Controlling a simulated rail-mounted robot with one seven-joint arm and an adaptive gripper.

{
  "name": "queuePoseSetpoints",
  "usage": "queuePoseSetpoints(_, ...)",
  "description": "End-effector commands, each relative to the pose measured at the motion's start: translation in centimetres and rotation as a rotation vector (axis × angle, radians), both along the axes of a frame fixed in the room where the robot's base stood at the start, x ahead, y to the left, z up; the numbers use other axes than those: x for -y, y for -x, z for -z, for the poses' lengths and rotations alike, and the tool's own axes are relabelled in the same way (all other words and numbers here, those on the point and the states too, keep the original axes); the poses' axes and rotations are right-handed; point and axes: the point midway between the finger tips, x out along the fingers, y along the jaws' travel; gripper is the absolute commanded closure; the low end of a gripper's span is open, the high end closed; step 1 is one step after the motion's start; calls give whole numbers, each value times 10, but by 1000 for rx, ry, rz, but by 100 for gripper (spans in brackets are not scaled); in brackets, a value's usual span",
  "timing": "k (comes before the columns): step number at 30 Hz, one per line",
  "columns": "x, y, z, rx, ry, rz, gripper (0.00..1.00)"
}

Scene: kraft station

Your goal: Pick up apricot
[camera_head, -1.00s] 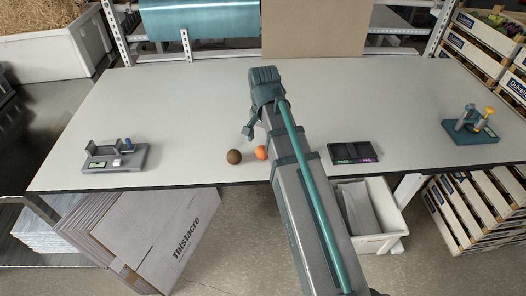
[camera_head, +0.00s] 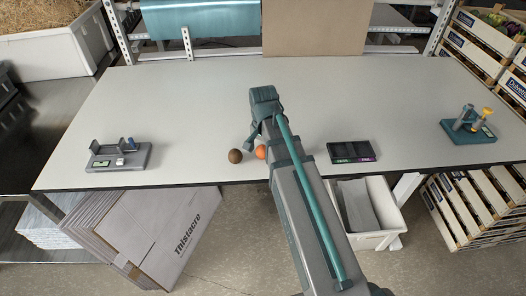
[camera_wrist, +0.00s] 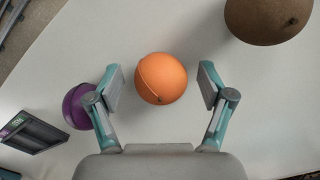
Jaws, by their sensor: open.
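The apricot (camera_wrist: 161,79) is a round orange fruit with a seam line and a dark stem spot. In the wrist view it lies on the white table between the two finger pads of my gripper (camera_wrist: 160,88), with a gap on each side. My gripper is open and empty. In the head view the apricot (camera_head: 261,152) sits near the table's front edge, partly hidden by my arm. My gripper (camera_head: 251,140) is just above and beside it there.
A brown round fruit (camera_head: 235,156) lies left of the apricot. A purple round thing (camera_wrist: 76,108) is beside the left finger. A dark tray-like device (camera_head: 352,151) is to the right, a grey device (camera_head: 118,156) far left, a teal stand (camera_head: 468,128) far right. The table's back (camera_head: 200,90) is clear.

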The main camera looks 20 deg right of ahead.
Motion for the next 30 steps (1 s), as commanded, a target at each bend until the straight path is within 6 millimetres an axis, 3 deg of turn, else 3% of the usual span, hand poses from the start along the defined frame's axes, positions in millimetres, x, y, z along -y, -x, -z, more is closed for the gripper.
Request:
queuePoseSetpoints(1, 0, 0, 0, 0, 0, 0, 21)
queuePoseSetpoints(13, 0, 0, 0, 0, 0, 0, 86)
queuePoseSetpoints(23, 0, 0, -3, 0, 0, 0, 86)
queuePoseSetpoints(30, 0, 0, -20, 0, 0, 0, 86)
